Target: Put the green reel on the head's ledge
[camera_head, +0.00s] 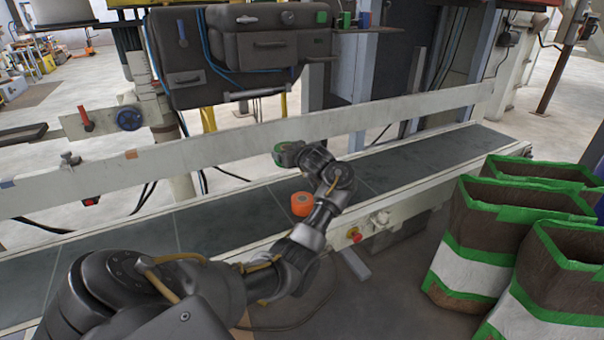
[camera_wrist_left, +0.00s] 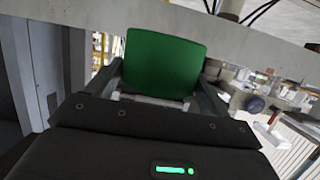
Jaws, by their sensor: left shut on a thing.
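My left gripper (camera_head: 290,152) is shut on the green reel (camera_head: 280,148) and holds it above the conveyor, near the long pale rail. In the left wrist view the green reel (camera_wrist_left: 165,64) sits between the two fingers, standing out beyond their ends. The bagger's dark head (camera_head: 235,50) hangs behind the rail, and its thin ledge (camera_head: 382,30) juts out at its right side. A small green item (camera_head: 345,19) and a blue item (camera_head: 365,19) stand at the ledge. The ledge is above and to the right of my gripper. My right gripper is not in view.
An orange reel (camera_head: 302,204) stands on the dark conveyor belt (camera_head: 420,160), close to my left forearm. The pale rail (camera_head: 240,140) runs along the conveyor's far side, between my gripper and the head. Several brown bags with green edges (camera_head: 470,240) stand at the right.

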